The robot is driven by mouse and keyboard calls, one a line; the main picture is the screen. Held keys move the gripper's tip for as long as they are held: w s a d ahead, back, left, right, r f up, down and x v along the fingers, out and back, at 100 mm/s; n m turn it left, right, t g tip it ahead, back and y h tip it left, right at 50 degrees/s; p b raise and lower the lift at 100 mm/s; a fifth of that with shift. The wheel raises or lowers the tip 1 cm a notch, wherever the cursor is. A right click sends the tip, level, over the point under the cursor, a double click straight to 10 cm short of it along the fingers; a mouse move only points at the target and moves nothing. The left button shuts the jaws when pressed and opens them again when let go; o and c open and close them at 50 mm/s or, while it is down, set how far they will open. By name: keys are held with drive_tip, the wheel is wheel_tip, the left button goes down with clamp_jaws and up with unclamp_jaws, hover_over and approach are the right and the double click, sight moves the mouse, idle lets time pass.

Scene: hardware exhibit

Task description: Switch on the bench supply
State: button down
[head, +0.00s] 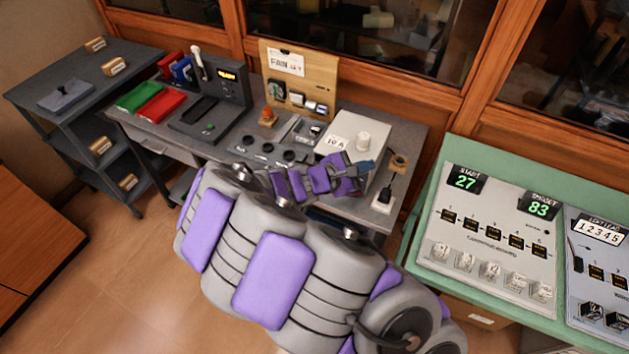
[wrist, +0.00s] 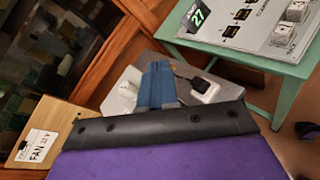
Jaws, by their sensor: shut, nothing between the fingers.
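A white box (head: 350,136) with a round white knob on top and a "10 A" label stands on the right part of the grey bench. It looks like the bench supply, but no label names it. In the wrist view, part of the white box (wrist: 122,92) shows behind my fingers. My gripper (head: 368,167) is at the right front side of the box, its blue fingers shut and empty. In the wrist view the gripper (wrist: 157,72) points past the box. I cannot tell whether it touches. My arm hides part of the box's front; no switch is clearly visible.
A black plug sits in a white socket (head: 382,204) right of the box, also seen in the wrist view (wrist: 204,90). A wooden FAN board (head: 298,82) stands behind. A green table (head: 440,165) with counter panels is at the right. Floor is free at left.

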drive_tip(key=w+a+f+n+t+y, duration=0.1)
drive_tip(key=a+f+n+t+y, duration=0.3)
drive_tip(key=a+f+n, duration=0.7)
drive_tip(key=a+f+y, duration=0.2)
drive_tip(key=a+f, duration=0.4)
drive_tip(key=a, duration=0.1)
drive_tip(key=shift+n+t, duration=0.4)
drive_tip(key=b+x, duration=0.4)
drive_tip(key=x, duration=0.8)
drive_tip(key=shift+w+d+f, duration=0.1)
drive_tip(key=shift+w+f, duration=0.05)
drive_tip(key=shift+w, duration=0.1)
drive_tip(key=shift+w+d+f, duration=0.15)
drive_tip(key=shift+w+d, duration=0.15)
drive_tip(key=shift+w, duration=0.3)
